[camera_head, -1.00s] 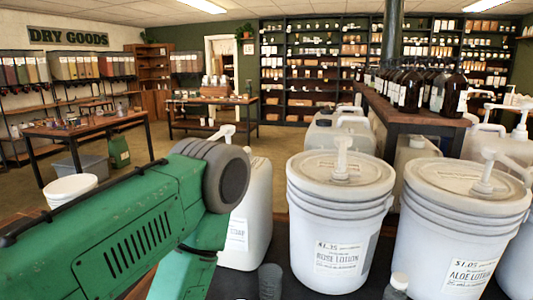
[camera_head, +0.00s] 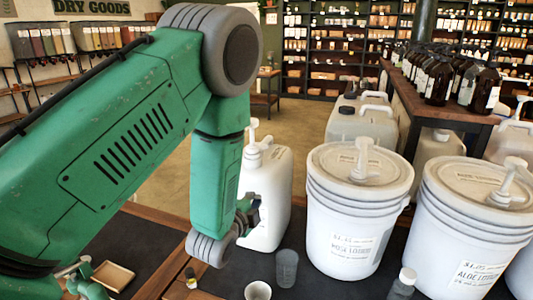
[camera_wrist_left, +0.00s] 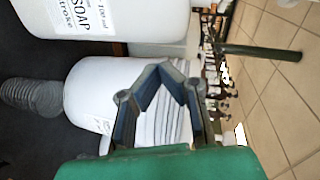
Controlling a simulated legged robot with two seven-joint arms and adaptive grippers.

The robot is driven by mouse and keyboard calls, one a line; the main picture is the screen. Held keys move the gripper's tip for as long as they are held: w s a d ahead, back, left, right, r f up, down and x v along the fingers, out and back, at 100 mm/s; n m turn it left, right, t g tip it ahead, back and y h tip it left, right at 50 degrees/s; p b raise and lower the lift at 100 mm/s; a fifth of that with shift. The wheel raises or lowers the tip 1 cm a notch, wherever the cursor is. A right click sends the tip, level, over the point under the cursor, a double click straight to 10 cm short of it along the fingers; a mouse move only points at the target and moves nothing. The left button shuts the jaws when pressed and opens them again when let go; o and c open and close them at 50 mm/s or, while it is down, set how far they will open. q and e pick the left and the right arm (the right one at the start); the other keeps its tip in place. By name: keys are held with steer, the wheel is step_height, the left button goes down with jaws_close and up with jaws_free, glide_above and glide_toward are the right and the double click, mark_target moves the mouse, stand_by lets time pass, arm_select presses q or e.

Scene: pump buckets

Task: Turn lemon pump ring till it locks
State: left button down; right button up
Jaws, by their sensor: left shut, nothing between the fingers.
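A white jug (camera_head: 268,190) with a white pump (camera_head: 252,138) and its collar on top stands left of the buckets in the head view. No lemon label is readable. In the left wrist view a white container (camera_wrist_left: 105,18) labelled SOAP is at the top left. My left gripper (camera_head: 250,213) hangs beside the jug's left side, below the pump, partly hidden by my wrist. Whether it touches the jug is unclear. In the left wrist view its dark fingers (camera_wrist_left: 163,70) meet at the tips, empty, in front of a ridged white bucket (camera_wrist_left: 88,92).
The rose lotion bucket (camera_head: 352,235) and aloe lotion bucket (camera_head: 465,245), each with a pump, stand to the right. A grey tumbler (camera_head: 287,268), a white cup (camera_head: 258,291) and a small bottle (camera_head: 403,283) stand in front. A tan tray (camera_head: 113,276) lies at left.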

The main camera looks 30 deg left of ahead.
mark_target(263, 147)
arm_select(q)
step_height(263, 147, up, 7)
steer(key=w+m+t, duration=0.2)
steer(key=shift+w+a+t+y, duration=0.3)
steer(key=shift+w+a, duration=0.05)
steer(key=shift+a, duration=0.05)
steer(key=p+x, duration=0.2)
steer(key=x, duration=0.7)
steer(key=shift+w+a, duration=0.1)
steer(key=shift+w, duration=0.1)
steer(key=w+a+p, duration=0.1)
steer(key=w+a, duration=0.1)
steer(key=shift+w+a, duration=0.1)
steer(key=shift+a, duration=0.3)
steer(key=shift+w+a+f, duration=0.1)
steer(key=shift+w+a, duration=0.1)
steer(key=shift+a, duration=0.25)
steer(key=shift+d, duration=0.1)
steer(key=shift+w+y, duration=0.1)
steer(key=shift+y, duration=0.2)
